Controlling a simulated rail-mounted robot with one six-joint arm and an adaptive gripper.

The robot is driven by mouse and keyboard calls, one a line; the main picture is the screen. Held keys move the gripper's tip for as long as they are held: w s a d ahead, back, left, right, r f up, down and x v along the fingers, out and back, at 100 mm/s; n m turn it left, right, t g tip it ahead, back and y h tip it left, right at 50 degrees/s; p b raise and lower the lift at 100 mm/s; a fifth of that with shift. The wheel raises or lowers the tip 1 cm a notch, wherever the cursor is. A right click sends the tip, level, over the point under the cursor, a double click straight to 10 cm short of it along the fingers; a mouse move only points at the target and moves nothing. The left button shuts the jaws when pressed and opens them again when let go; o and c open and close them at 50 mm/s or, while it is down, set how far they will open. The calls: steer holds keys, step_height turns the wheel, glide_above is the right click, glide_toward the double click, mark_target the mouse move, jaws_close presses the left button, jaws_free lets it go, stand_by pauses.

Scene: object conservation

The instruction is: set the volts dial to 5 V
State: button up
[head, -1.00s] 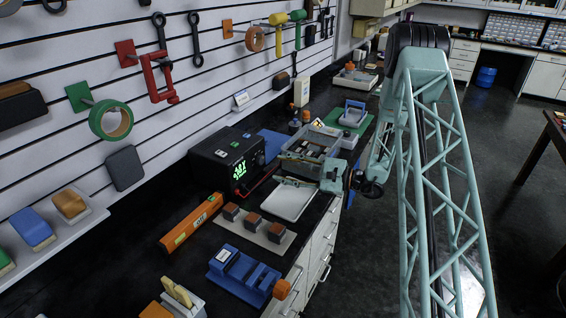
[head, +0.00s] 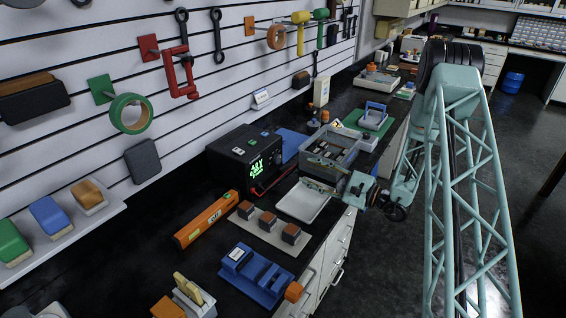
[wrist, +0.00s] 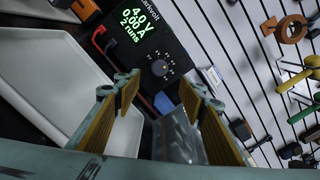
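The black power supply (head: 232,152) stands on the dark bench against the slatted wall. In the head view my gripper (head: 314,173) is above the bench, right of the power supply's front.
A white tray (head: 303,203) lies below my gripper. A grey bin (head: 343,160) stands behind it. An orange level (head: 205,220), a strip with brown blocks (head: 268,228) and a blue fixture (head: 252,278) lie nearer. A red lead (wrist: 99,36) leaves the front panel.

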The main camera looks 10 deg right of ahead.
mark_target(279, 160)
steer(key=shift+x, duration=6.45)
steer(key=c, duration=0.9)
